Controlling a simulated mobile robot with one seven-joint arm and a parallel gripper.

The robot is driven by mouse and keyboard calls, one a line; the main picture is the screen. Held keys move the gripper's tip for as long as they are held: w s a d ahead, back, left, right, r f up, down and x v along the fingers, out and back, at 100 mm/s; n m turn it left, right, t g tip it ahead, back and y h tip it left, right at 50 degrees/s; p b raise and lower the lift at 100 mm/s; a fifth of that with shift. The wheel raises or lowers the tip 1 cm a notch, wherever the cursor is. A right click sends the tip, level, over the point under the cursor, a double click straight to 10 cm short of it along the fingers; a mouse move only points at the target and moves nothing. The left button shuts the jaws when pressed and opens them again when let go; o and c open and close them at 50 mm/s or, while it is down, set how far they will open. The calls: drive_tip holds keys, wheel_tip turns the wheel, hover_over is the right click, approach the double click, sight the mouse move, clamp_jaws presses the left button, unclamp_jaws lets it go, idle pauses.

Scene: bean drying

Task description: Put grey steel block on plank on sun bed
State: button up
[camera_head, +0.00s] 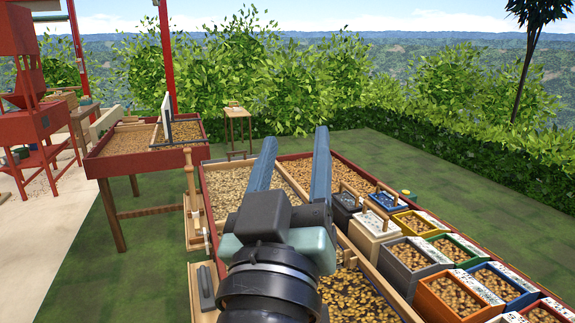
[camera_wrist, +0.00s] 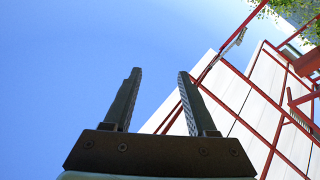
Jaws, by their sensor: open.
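My gripper (camera_head: 295,140) is open and empty, its two long fingers pointing up and away over the large red-rimmed drying bed; it also shows in the wrist view (camera_wrist: 157,80), against sky. A dark grey block-like thing with a wooden handle (camera_head: 345,208) stands at the bed's right side, beside a cream one and a blue one; I cannot tell whether it is the steel block. A flat dark grey piece (camera_head: 206,287) lies on a wooden board at the bed's left edge. Wooden strips divide the beans in the bed. My gripper and wrist hide the bed's middle.
Several coloured crates of beans, including a grey crate (camera_head: 409,264), line the right side. A second raised red bed (camera_head: 150,150) stands at back left, with a small wooden table (camera_head: 237,112) behind. Open grass lies left and right. A red machine stands far left.

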drive_tip(key=s+r+m+t+y, duration=0.1)
drive_tip(key=s+r+t+y, duration=0.2)
drive_tip(key=s+r, duration=0.6)
wheel_tip(320, 180, up, 4)
drive_tip(key=shift+s+a+f+m+t, duration=0.15)
drive_tip(key=shift+a+m+t, duration=0.2)
drive_tip(key=shift+t, duration=0.65)
drive_tip(key=shift+r+p, duration=0.95)
drive_tip(key=shift+c, duration=0.6)
drive_tip(key=shift+f, duration=0.1)
